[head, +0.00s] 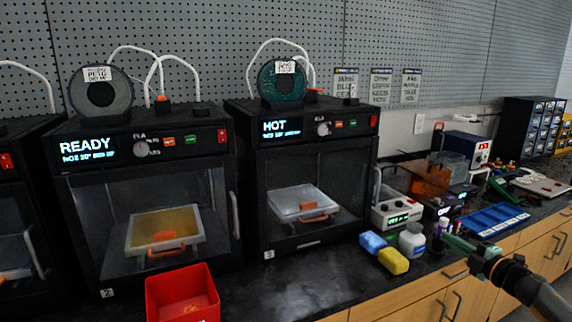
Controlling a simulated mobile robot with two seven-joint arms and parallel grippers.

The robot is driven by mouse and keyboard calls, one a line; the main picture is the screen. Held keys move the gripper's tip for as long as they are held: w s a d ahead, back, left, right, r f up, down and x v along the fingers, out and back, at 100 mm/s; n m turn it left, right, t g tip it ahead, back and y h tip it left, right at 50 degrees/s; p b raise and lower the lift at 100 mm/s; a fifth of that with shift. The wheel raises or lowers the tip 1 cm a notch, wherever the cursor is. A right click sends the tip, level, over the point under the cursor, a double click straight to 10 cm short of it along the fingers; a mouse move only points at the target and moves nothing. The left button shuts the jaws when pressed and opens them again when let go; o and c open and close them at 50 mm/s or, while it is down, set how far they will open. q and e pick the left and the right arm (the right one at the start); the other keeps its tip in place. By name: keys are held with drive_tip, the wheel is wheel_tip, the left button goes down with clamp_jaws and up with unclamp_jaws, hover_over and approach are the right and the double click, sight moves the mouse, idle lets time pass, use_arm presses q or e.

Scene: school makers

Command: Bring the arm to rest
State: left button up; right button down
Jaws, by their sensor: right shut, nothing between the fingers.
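My right gripper (447,240) is at the lower right of the head view, at the end of my right arm, which comes in from the right edge. It is shut and empty, over the front edge of the dark counter (338,285). Its green-grey fingers point left, close to a white jar (412,240) and a small purple-marked bottle (441,226). I cannot tell whether it touches the bottle. My left gripper is not in view.
A printer reading READY (88,146) and one reading HOT (275,126) stand on the counter. The counter before the HOT printer is clear.

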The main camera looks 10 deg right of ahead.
drive_tip(key=s+a+f+m+g+p, duration=0.1)
drive_tip(key=s+a+f+m+p, duration=0.2)
drive_tip(key=a+f, duration=0.7)
drive_tip(key=s+a+f+m+g+p, duration=0.15)
drive_tip(key=s+a+f+m, duration=0.4)
drive_tip(key=a, duration=0.65)
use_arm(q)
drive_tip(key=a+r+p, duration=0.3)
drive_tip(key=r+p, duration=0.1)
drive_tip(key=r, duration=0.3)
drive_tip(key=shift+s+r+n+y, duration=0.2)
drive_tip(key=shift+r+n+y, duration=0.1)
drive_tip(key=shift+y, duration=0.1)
use_arm(e)
drive_tip(key=s+a+f+m+g, duration=0.2)
drive_tip(key=s+a+m, duration=0.2)
drive_tip(key=s+a, duration=0.4)
drive_tip(key=s+a+f+m+g, duration=0.3)
drive_tip(key=s+a, duration=0.5)
drive_tip(key=s, duration=0.8)
drive_tip(key=shift+s+f+m, duration=0.15)
drive_tip(key=shift+s+m, duration=0.25)
drive_tip(key=shift+m, duration=0.05)
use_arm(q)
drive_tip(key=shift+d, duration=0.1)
use_arm(e)
drive_tip(key=shift+a+g, duration=0.1)
drive_tip(key=shift+g, duration=0.25)
